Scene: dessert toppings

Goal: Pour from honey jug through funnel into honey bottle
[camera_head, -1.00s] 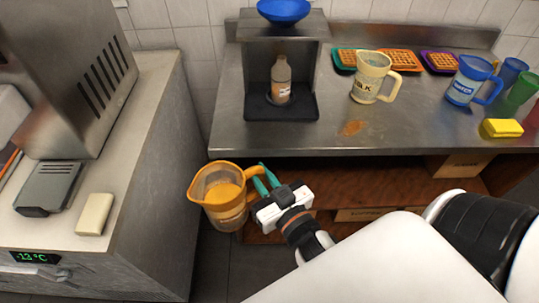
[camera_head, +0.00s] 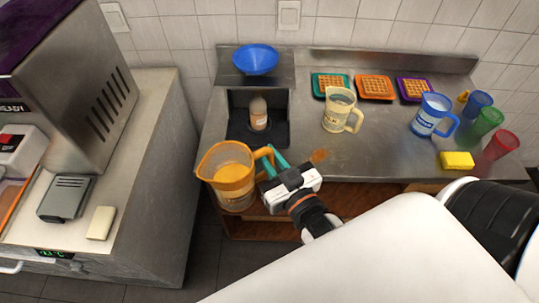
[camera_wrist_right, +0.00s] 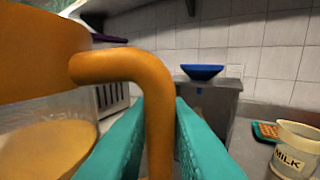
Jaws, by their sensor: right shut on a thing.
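The honey jug (camera_head: 229,177) has an orange rim and handle and a clear body with amber contents. My right gripper (camera_head: 272,168) is shut on its handle and holds it upright in front of the counter's edge. In the right wrist view, the orange handle (camera_wrist_right: 150,75) runs between the teal fingers. The honey bottle (camera_head: 259,114) stands inside the metal stand (camera_head: 283,118). The blue funnel (camera_head: 255,59) sits on top of the stand, above the bottle; it also shows in the right wrist view (camera_wrist_right: 202,71). My left gripper is not in view.
A milk jug (camera_head: 339,109) stands right of the stand, with waffles on coloured trays (camera_head: 375,87) behind it. A blue jug (camera_head: 431,114), coloured cups (camera_head: 488,121) and a yellow sponge (camera_head: 457,160) are farther right. A spill (camera_head: 319,156) marks the counter.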

